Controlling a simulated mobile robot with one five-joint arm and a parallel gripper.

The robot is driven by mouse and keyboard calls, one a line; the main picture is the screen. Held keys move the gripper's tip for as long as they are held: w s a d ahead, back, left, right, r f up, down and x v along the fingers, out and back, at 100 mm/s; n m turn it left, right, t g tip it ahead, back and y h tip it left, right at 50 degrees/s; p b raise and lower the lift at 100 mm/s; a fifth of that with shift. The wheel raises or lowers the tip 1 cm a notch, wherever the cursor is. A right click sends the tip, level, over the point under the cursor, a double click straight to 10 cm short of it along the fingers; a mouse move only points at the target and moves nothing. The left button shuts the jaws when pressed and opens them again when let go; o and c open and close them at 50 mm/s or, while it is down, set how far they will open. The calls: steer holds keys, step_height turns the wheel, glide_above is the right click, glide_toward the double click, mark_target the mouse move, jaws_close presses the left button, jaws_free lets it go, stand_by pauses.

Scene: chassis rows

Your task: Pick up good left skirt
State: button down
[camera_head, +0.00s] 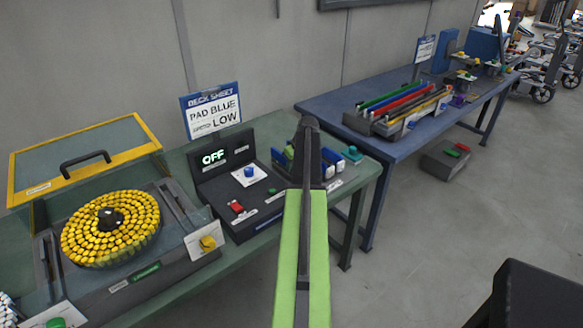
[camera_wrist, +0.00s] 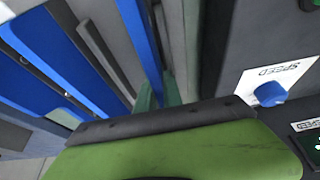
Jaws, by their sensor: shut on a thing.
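In the wrist view the green body and black edge of my gripper (camera_wrist: 165,128) fill the bottom. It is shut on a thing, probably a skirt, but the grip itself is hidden. Blue slabs (camera_wrist: 60,65) stand on the left in the wrist view. I cannot tell which is the good left skirt.
The control box (camera_head: 238,185) reading OFF is left of my arm, with its blue speed knob (camera_wrist: 270,94) close on the right in the wrist view. A yellow-pad turntable (camera_head: 110,228) stands farther left. A blue table (camera_head: 350,100) holds coloured bars.

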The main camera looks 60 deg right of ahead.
steer(key=r+p, duration=0.4)
steer(key=r, duration=0.1)
steer(key=shift+s+p, duration=0.35)
steer(key=s+d+r+p, duration=0.1)
steer(key=s+r+p, duration=0.4)
steer(key=s, duration=0.6)
steer(key=shift+d+r+p, duration=0.2)
steer(key=shift+r+p, duration=0.15)
